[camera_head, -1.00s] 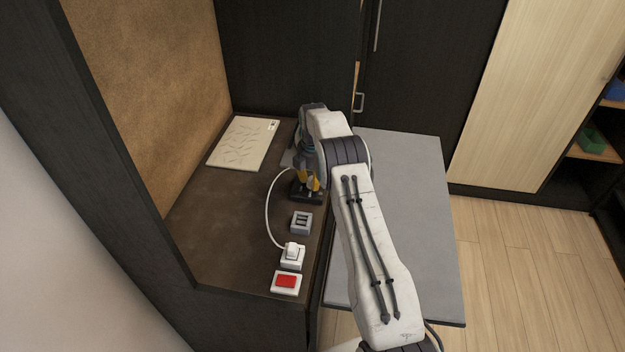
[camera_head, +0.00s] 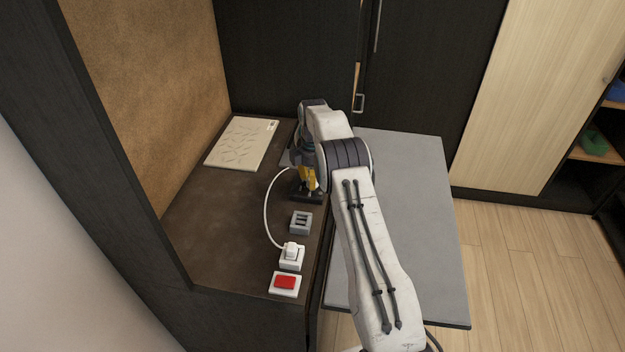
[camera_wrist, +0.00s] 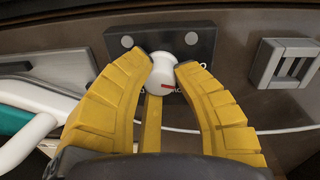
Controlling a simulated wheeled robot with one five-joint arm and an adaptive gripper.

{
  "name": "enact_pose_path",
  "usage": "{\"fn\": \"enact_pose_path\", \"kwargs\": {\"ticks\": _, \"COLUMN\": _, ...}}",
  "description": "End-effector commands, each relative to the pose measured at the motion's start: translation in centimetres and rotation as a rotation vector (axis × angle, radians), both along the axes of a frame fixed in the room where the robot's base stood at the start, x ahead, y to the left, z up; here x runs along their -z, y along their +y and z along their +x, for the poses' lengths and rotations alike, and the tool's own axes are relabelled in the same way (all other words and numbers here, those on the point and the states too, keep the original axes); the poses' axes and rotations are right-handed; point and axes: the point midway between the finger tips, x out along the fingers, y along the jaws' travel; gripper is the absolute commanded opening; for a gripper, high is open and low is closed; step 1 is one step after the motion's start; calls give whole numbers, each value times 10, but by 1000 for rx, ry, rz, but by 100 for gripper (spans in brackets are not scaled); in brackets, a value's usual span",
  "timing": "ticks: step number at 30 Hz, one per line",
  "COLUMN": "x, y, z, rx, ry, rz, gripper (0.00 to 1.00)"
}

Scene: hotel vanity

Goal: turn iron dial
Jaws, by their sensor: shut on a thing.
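The iron dial (camera_wrist: 163,82) is a round white knob with a short red mark, on a dark block (camera_wrist: 190,48) with pale round spots. My gripper (camera_wrist: 165,66) has its two yellow fingers on either side of the knob, shut on it. In the head view, my gripper (camera_head: 308,178) points down at the dark block (camera_head: 306,196) near the counter's right edge; the knob is hidden there. A white and teal object (camera_wrist: 30,108), perhaps the iron, shows only in part at the left of the wrist view.
A grey socket-like block (camera_head: 301,222), a white plug block (camera_head: 291,256) with a white cord and a red switch (camera_head: 285,283) line the counter's front right. A pale patterned panel (camera_head: 242,143) lies at the back left. The brown counter (camera_head: 215,225) is clear between.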

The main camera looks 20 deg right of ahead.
Motion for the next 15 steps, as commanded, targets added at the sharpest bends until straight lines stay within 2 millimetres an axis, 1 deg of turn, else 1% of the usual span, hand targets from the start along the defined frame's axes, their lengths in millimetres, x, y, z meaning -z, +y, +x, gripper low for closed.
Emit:
{"fn": "enact_pose_path", "kwargs": {"ticks": 1, "x": 3, "y": 1, "z": -2, "rx": -2, "ry": 8, "rz": 2, "gripper": 30}}
{"fn": "enact_pose_path", "kwargs": {"ticks": 2, "x": 3, "y": 2, "z": -2, "rx": -3, "ry": 8, "rz": 2, "gripper": 33}}
{"fn": "enact_pose_path", "kwargs": {"ticks": 9, "x": 2, "y": 1, "z": -1, "rx": -2, "ry": 4, "rz": 0, "gripper": 54}}
{"fn": "enact_pose_path", "kwargs": {"ticks": 15, "x": 1, "y": 0, "z": -1, "rx": -2, "ry": 2, "rz": 1, "gripper": 55}}
